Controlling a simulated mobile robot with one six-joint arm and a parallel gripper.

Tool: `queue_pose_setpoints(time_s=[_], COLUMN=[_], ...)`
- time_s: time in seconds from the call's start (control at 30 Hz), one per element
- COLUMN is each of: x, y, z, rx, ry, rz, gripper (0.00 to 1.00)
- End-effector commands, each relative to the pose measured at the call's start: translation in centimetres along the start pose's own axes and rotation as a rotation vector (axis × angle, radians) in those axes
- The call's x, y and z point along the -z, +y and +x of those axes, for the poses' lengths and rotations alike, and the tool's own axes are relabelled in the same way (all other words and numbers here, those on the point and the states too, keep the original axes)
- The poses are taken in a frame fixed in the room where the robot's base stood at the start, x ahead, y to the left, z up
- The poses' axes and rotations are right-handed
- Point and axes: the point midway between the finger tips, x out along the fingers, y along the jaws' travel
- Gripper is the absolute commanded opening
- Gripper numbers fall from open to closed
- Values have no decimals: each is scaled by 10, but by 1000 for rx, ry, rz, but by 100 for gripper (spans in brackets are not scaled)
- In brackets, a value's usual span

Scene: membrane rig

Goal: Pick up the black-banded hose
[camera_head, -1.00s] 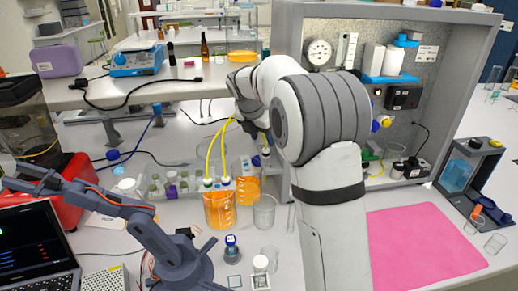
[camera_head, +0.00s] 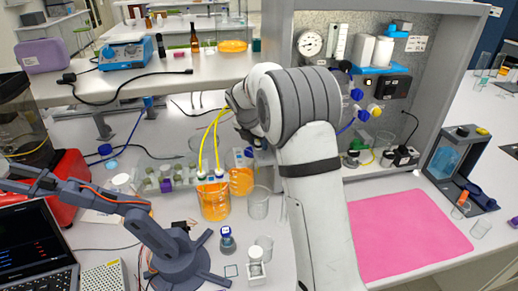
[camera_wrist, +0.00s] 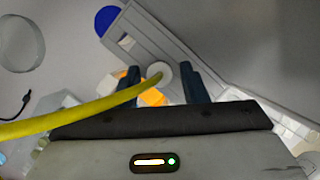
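Yellow hoses (camera_head: 207,140) arc up from the white-and-blue caps above a beaker of orange liquid (camera_head: 215,205) and run toward my gripper (camera_head: 246,138). I cannot make out a black band on either. In the wrist view, one yellow hose (camera_wrist: 75,115) comes in from the left and ends at a round white fitting (camera_wrist: 162,73) that shows between my two dark fingers (camera_wrist: 161,86). The fingers stand apart, with space on both sides of the fitting. I cannot tell whether the fitting lies at fingertip depth. In the head view my wrist partly hides this spot.
A second orange vessel (camera_head: 241,180) and an empty beaker (camera_head: 258,203) stand close to the right. A vial rack (camera_head: 165,180) is to the left. The grey cabinet (camera_head: 443,85) rises behind my arm. The pink mat (camera_head: 405,235) is clear.

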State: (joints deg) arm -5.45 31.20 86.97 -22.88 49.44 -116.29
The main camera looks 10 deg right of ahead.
Motion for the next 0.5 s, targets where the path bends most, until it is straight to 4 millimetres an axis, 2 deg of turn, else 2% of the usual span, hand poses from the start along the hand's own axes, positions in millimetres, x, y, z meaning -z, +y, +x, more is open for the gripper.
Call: queue_pose_setpoints(time_s=[0.03, 0.4, 0.5], x=[0, 0, 0], y=[0, 0, 1], z=[0, 0, -1], rx=[0, -1, -1], ry=[0, 0, 0], rz=[0, -1, -1], gripper=[36, 5, 0])
